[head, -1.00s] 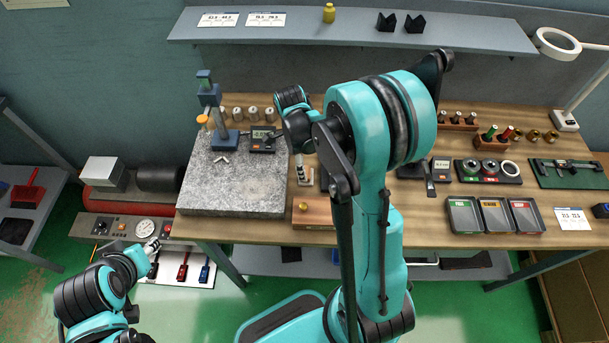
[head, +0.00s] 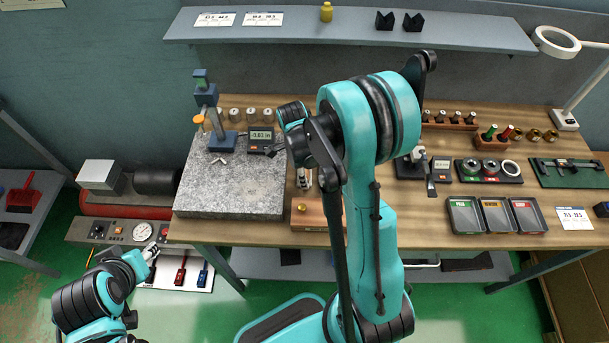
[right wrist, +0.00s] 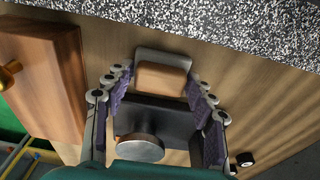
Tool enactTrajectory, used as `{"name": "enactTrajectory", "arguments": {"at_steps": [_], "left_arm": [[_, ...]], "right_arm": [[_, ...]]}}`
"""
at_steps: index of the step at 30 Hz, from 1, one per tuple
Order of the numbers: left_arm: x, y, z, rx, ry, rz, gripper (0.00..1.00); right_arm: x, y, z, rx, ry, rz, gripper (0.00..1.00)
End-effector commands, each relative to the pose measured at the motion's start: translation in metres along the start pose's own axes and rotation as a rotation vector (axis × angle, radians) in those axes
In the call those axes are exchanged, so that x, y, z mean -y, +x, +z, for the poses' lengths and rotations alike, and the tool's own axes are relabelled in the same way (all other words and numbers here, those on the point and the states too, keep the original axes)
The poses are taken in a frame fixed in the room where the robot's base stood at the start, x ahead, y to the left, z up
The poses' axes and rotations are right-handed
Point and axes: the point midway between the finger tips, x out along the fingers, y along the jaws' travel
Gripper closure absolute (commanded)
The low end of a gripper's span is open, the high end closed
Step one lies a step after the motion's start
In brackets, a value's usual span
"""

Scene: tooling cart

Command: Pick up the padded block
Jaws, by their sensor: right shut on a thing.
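In the right wrist view, the padded block (right wrist: 160,77), with a tan pad in a light grey frame and a dark body, lies between the two fingers of my right gripper (right wrist: 158,105). The purple finger pads flank its dark body on both sides, and the gripper is shut on it. A round silver disc (right wrist: 139,147) shows at its near end. In the head view, my right gripper (head: 304,180) is mostly hidden by my right arm, over the bench right of the granite plate. My left gripper (head: 151,251) is low at left, too small to judge.
The speckled granite plate (head: 232,196) with a gauge stand (head: 210,105) is left of my right gripper. A wooden box (head: 310,219) with a brass knob is close by at the front edge. Three trays (head: 496,216) and ring gauges (head: 488,169) stand to the right.

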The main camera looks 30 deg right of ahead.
Motion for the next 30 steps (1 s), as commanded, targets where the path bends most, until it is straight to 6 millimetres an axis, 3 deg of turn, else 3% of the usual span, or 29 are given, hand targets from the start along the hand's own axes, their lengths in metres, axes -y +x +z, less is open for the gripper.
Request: {"name": "enactTrajectory", "arguments": {"at_steps": [8,15,30], "left_arm": [[0.000,-0.002,-0.002,0.000,0.000,0.000,0.60],[0.000,-0.013,-0.009,0.000,0.000,0.000,0.60],[0.000,-0.029,-0.021,0.000,0.000,0.000,0.60]], "right_arm": [[0.000,-0.008,-0.001,0.000,0.000,0.000,0.79],[0.000,-0.045,-0.005,0.000,0.000,0.000,0.79],[-0.047,-0.086,-0.090,0.000,0.003,0.000,0.79]]}}
